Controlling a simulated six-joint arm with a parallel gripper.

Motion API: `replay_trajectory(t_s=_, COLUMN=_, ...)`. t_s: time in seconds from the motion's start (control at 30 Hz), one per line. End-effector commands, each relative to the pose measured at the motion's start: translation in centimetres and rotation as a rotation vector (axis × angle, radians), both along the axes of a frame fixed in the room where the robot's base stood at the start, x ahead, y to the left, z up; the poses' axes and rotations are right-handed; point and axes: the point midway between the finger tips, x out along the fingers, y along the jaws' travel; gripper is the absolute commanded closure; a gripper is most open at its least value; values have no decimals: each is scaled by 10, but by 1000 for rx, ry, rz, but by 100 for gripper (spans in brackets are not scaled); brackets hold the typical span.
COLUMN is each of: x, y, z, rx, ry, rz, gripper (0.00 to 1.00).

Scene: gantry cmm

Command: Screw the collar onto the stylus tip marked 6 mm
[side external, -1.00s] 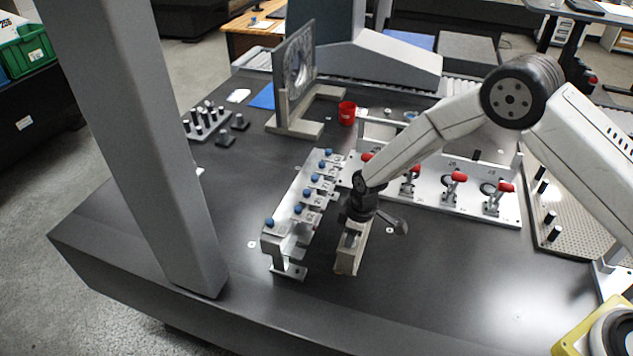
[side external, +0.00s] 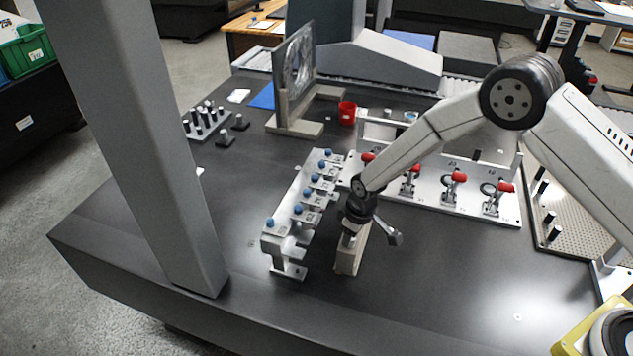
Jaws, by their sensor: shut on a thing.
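A silver rack (side external: 309,178) stands left of my gripper, with several blue-topped styli (side external: 298,209) in a row along it. Its labels are too small to read, so I cannot tell which tip is marked 6 mm. My gripper (side external: 348,238) points down just right of the rack's near end, over the top of an upright beige block (side external: 350,258). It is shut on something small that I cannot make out. The collar cannot be told apart there; the fingers and wrist hide most of that spot.
A silver fixture plate with red-handled clamps (side external: 455,180) lies behind and right of my gripper. A red cup (side external: 347,112) and an upright framed plate (side external: 294,80) stand farther back. A grey column (side external: 150,150) rises at left.

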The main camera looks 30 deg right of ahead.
Motion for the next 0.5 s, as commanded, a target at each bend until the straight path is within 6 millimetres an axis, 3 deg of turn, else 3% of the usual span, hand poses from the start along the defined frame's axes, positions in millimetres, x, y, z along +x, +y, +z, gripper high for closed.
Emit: replay_trajectory(t_s=0.5, x=3, y=-3, z=0, rx=1, ry=-10, rz=-241, gripper=100)
